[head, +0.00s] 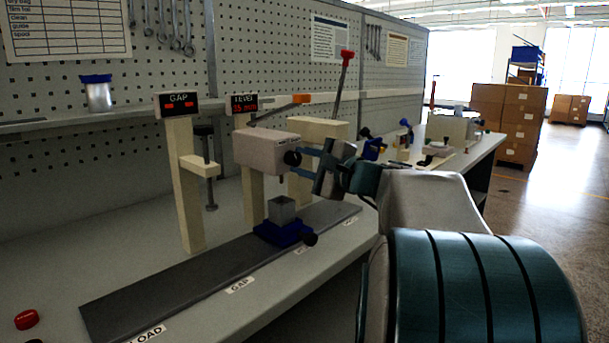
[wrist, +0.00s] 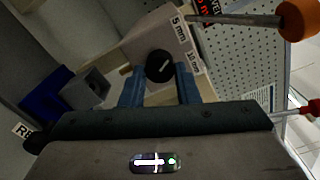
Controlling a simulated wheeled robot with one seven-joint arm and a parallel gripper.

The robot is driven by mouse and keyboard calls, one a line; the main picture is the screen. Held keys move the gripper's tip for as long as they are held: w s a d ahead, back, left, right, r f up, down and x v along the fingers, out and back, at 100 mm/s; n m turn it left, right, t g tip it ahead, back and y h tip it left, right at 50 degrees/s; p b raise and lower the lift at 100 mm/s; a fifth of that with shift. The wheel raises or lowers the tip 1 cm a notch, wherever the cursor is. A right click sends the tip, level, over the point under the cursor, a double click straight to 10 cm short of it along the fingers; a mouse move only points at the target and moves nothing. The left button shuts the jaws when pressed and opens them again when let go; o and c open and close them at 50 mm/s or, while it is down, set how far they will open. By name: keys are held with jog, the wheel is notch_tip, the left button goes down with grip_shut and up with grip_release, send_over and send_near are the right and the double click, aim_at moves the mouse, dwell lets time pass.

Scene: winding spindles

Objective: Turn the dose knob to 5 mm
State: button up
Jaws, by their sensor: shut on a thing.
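The dose knob (wrist: 160,66) is a round black knob on the front of a beige box (head: 266,152). It also shows in the head view (head: 292,158). A short white mark on its face points right and slightly up in the wrist view, closer to the "10 mm" label (wrist: 195,62) than to the "5 mm" label (wrist: 180,28). My gripper (wrist: 160,88) has its two blue fingers on either side of the knob and is shut on it. The LEVEL display (head: 245,104) above and behind the box reads what looks like 15 mm in red.
A blue carriage with a grey cup (head: 283,211) sits on the dark rail (head: 180,280) below the box. An orange-handled lever (head: 300,99) and a red-topped lever (head: 347,58) rise nearby. The GAP post (head: 184,190) stands left. A red cap (head: 27,319) lies front left.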

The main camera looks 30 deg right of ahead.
dwell(0.4)
jog(key=o, duration=1)
jog(key=shift+c, duration=0.2)
jog(key=p+v, duration=0.1)
jog(key=v, duration=1.3)
jog(key=shift+w, duration=0.1)
